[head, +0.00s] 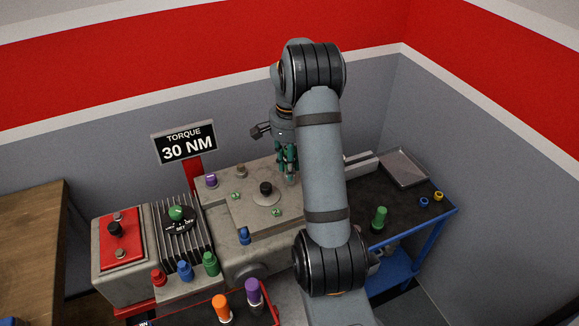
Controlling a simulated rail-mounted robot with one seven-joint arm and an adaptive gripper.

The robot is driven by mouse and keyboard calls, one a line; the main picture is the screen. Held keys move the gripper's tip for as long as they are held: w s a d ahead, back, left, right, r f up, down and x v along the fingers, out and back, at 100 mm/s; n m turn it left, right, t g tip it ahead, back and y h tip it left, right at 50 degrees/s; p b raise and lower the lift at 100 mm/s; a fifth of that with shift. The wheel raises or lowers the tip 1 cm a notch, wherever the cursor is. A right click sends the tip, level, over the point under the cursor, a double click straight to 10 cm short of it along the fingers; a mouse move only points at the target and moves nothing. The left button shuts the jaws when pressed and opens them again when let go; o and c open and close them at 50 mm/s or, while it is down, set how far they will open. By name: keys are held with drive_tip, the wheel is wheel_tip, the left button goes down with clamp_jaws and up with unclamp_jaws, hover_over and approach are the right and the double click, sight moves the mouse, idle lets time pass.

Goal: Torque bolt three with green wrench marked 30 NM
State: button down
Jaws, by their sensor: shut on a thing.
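My gripper (288,165), with teal fingers, points down over the right part of the grey machine block (215,190). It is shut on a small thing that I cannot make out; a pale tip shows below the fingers. A sign (186,144) reads "TORQUE 30 NM". A green-handled tool (210,264) stands in the front row, and another green one (380,218) stands on the blue cart. Their markings are too small to read. Small green-topped bolts (276,212) and (236,196) sit on the block's raised plate. I cannot read any bolt number.
Red (158,277), blue (185,270), orange (222,307) and purple (253,291) handles stand in front. The blue cart (441,222) holds a metal tray (405,169) and small rings. A wooden table (30,235) is at left.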

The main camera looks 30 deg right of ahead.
drive_tip(key=shift+m, duration=0.7)
drive_tip(key=n+p, duration=0.1)
drive_tip(key=n, duration=0.3)
drive_tip(key=shift+r, duration=0.1)
drive_tip(key=n+p, duration=0.1)
drive_tip(key=n, duration=0.4)
drive_tip(key=shift+m+b, duration=0.4)
drive_tip(key=shift+m, duration=0.5)
